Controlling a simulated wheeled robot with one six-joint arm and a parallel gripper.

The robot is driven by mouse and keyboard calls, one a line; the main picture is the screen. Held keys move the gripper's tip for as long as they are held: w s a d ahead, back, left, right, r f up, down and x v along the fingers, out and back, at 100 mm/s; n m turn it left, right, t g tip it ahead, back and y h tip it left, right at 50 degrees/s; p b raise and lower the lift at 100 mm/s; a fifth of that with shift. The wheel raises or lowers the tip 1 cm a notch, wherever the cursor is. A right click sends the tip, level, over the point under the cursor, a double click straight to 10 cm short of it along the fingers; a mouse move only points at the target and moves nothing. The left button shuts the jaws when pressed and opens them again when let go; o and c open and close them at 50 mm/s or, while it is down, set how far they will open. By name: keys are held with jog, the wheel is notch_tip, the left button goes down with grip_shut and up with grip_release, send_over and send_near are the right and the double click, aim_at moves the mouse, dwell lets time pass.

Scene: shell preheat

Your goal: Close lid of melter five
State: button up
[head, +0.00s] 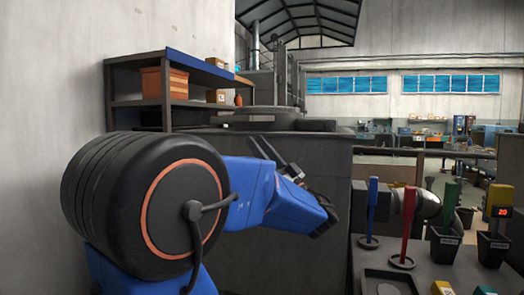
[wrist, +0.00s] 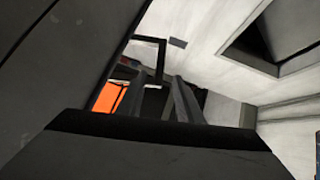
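A large dark grey block (head: 310,165), likely a melter housing, stands behind my arm in the head view. A round dark fixture (head: 262,118) sits on its top; I cannot tell whether this is melter five's lid, and no number is legible. My gripper (head: 268,150) points up and left in front of the block, with two dark bar-like fingers and nothing visible between them. A dark surface fills the left of that view.
A shelf (head: 135,105) with an orange bin (head: 162,83) stands at the left. At the right, a bench (head: 440,272) holds a blue tool (head: 372,205), a red tool (head: 408,225) and black cups (head: 445,243). A grey cylinder (head: 428,205) lies behind them.

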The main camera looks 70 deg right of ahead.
jog(key=shift+s+a+f, duration=0.15)
jog(key=shift+s+f, duration=0.35)
